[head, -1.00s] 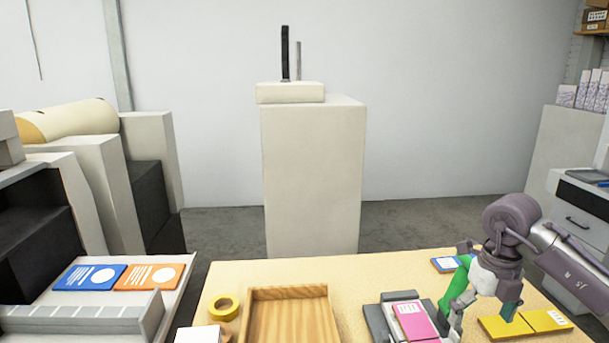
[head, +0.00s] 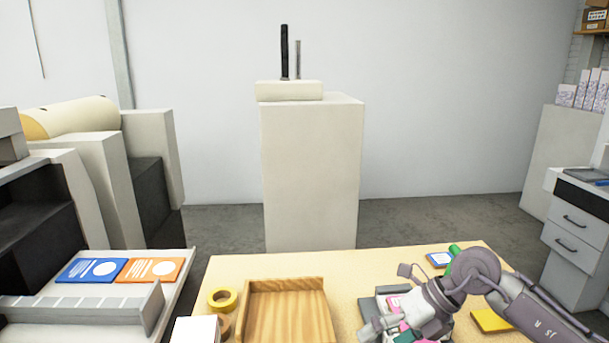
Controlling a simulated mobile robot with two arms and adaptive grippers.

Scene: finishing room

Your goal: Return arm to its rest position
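My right arm comes in from the right, and its gripper (head: 400,325) is low over the front right of the table, above the pink-labelled pad and grey block. The wrist and arm cover most of the gripper, so I cannot tell whether it is open or shut. A small teal piece shows at its lower end. The pink pad (head: 393,301) is mostly hidden beneath it. My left gripper is not in view.
On the table (head: 350,268) are a wooden tray (head: 287,283), yellow tape roll (head: 222,300), white stack (head: 197,330), blue card (head: 438,260), partly hidden green object (head: 456,249) and yellow pad (head: 490,320). Blue (head: 91,270) and orange (head: 150,270) cards lie on the left shelf.

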